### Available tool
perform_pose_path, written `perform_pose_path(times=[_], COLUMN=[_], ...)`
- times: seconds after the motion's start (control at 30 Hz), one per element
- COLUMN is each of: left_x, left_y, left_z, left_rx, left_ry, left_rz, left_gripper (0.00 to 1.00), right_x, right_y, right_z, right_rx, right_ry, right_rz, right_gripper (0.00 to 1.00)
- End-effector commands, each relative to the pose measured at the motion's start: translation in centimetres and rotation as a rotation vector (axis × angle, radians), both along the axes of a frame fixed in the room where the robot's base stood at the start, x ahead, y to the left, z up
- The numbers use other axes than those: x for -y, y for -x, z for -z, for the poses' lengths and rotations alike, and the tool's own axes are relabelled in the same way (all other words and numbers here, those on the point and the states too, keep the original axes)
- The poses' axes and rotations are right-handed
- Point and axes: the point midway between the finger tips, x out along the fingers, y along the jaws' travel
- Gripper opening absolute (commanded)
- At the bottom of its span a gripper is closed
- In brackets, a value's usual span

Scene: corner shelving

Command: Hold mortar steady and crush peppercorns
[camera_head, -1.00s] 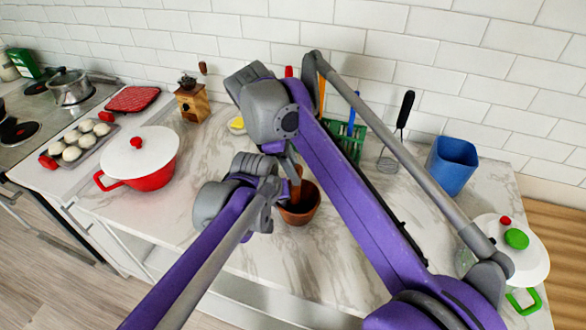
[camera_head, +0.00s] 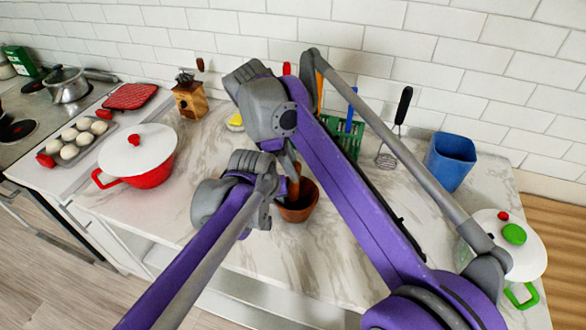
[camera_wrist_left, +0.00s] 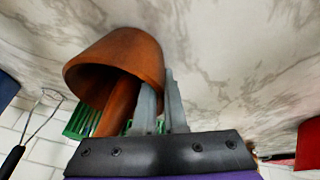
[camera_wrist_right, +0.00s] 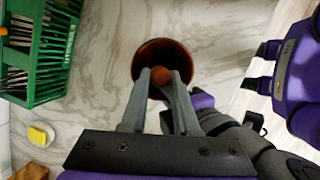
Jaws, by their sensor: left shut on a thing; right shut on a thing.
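The brown mortar (camera_head: 302,212) stands on the marble counter. It also shows in the left wrist view (camera_wrist_left: 130,45) and the right wrist view (camera_wrist_right: 179,50). A brown pestle (camera_wrist_left: 116,104) reaches down into it, its top end showing in the right wrist view (camera_wrist_right: 160,76). My left gripper (camera_head: 273,190) is shut on the mortar's wall at its left side in the head view. My right gripper (camera_head: 292,168) comes from above and is shut on the upper part of the pestle. The fingers partly hide the bowl. I cannot make out any peppercorns inside.
A red pot with white lid (camera_head: 138,152) and a wooden grinder (camera_head: 189,99) stand left. A green basket (camera_head: 350,139), a whisk (camera_head: 388,155) and a blue container (camera_head: 451,161) stand behind right. A white-lidded pot (camera_head: 525,258) is far right. Counter around the mortar is clear.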

Motion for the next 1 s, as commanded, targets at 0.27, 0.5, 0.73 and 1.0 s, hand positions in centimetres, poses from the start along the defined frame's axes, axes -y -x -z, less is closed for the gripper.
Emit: perform_pose_path(times=[0.27,0.5,0.73,1.0], left_x=[0.0,0.0,0.0,0.0], left_y=[0.0,0.0,0.0,0.0], left_z=[0.0,0.0,0.0,0.0], left_rx=[0.000,0.000,0.000,0.000], left_ry=[0.000,0.000,0.000,0.000], left_rz=[0.000,0.000,0.000,0.000], left_gripper=[0.00,0.00,0.00,0.00], right_x=[0.0,0.0,0.0,0.1], right_y=[0.0,-0.1,-0.1,-0.1], right_z=[-0.4,-1.7,-4.0,-6.3], right_rx=[0.001,0.001,0.001,0.001], right_ry=[0.001,0.001,0.001,0.001], right_rz=[0.001,0.001,0.001,0.001], right_gripper=[0.00,0.00,0.00,0.00])
